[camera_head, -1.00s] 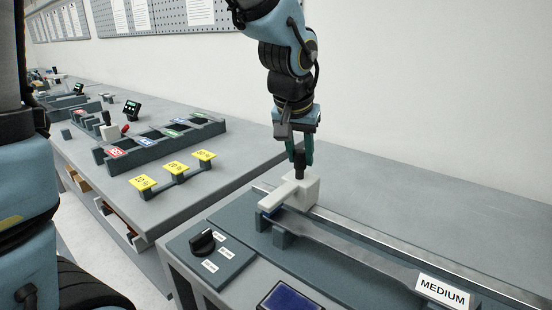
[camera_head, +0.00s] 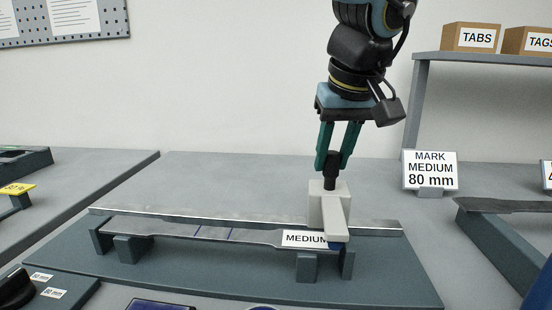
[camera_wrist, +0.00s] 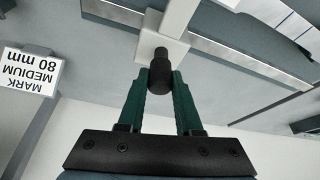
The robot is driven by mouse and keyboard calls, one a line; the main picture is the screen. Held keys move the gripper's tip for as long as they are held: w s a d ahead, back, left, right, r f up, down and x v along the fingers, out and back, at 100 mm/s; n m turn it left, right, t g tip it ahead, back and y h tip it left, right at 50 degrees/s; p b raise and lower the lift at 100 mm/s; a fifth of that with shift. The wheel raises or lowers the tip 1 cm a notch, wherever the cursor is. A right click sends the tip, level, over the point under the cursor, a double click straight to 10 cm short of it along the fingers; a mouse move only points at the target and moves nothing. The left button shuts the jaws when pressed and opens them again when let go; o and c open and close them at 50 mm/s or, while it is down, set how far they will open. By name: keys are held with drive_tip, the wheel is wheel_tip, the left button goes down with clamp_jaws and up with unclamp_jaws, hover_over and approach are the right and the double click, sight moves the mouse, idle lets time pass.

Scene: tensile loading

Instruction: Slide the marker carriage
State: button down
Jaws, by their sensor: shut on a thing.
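The marker carriage (camera_head: 321,205) is a white block with a black knob and an arm reaching forward. It sits on the metal rail (camera_head: 265,221) near its right end. Its arm lies over the right end of a grey dog-bone strip (camera_head: 165,228), beside a MEDIUM label (camera_head: 303,239). Two thin blue lines cross the strip left of its middle. My gripper (camera_head: 333,168) is above the carriage, its green fingers shut on the black knob (camera_head: 331,178). The wrist view also shows the knob (camera_wrist: 160,75) between the fingertips, with the white carriage (camera_wrist: 151,45) beyond.
A "MARK MEDIUM 80 mm" sign (camera_head: 431,170) stands right of the rail. Further right is another grey strip on a stand (camera_head: 500,230). A shelf (camera_head: 500,59) holds boxes labelled TABS and TAGS. A dial panel (camera_head: 50,290) is at lower left. The bench behind the rail is clear.

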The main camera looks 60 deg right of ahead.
drive_tip(key=s+d, duration=0.3)
drive_tip(key=s, duration=0.2)
drive_tip(key=shift+s+d, duration=0.15)
drive_tip(key=shift+s, duration=0.25)
drive_tip(key=c, duration=0.6)
unclamp_jaws()
drive_tip(key=shift+r, duration=0.15)
drive_tip(key=v, duration=1)
drive_tip(key=shift+r, duration=0.25)
